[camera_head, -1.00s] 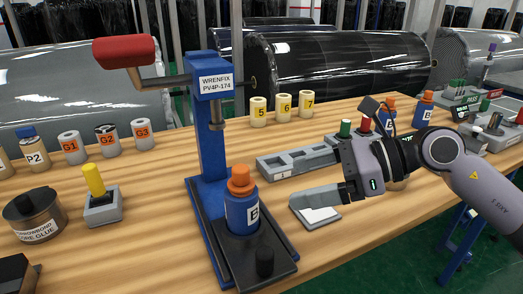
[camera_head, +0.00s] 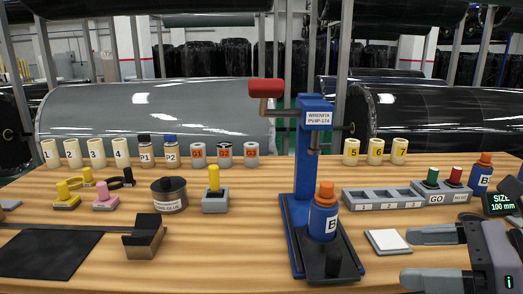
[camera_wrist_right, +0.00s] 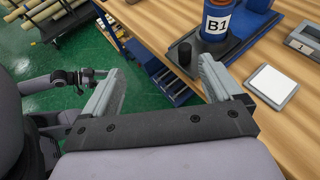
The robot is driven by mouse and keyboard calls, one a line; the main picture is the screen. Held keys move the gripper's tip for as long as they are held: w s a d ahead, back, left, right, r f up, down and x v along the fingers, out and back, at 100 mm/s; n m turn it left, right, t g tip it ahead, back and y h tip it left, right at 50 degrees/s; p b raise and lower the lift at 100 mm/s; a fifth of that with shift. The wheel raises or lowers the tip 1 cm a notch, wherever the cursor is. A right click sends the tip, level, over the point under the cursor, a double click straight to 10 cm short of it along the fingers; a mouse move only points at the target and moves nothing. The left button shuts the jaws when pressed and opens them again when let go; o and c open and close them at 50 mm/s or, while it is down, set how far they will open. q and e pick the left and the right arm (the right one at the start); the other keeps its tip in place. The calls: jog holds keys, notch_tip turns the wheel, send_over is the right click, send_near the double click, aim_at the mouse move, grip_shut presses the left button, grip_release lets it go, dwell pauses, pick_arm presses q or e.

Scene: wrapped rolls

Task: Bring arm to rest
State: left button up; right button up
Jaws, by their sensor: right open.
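My right gripper (camera_head: 408,257) is at the lower right of the head view, open and empty, with its two grey fingers pointing left. It is near the table's front edge, to the right of the white pad (camera_head: 388,241). The right wrist view shows its fingers (camera_wrist_right: 160,85) spread apart with nothing between them. In that view my other arm, the left one, shows at the left over the green floor, with its gripper (camera_wrist_right: 92,76) small and dark. I cannot tell whether its jaws are open.
The blue press (camera_head: 306,160) holds a blue B1 bottle (camera_head: 323,220) with an orange cap on its base. A grey slotted tray (camera_head: 380,198) and a GO button box (camera_head: 440,190) stand behind the pad. A dark mat (camera_head: 45,255) lies at the left front.

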notch_tip(320, 180, down, 18)
jog(key=s+d+n+t+h+p, duration=0.1)
jog(key=n+t+h+p, duration=0.65)
jog(key=n, duration=2.75)
pick_arm(q)
notch_tip(320, 180, up, 6)
jog(key=shift+s+a, duration=0.3)
pick_arm(e)
jog(key=s+a+f+m+g+h, duration=0.2)
jog(key=s+a+f+m+g, duration=0.2)
jog(key=s+f+m, duration=0.4)
notch_tip(320, 180, down, 5)
jog(key=s, duration=0.3)
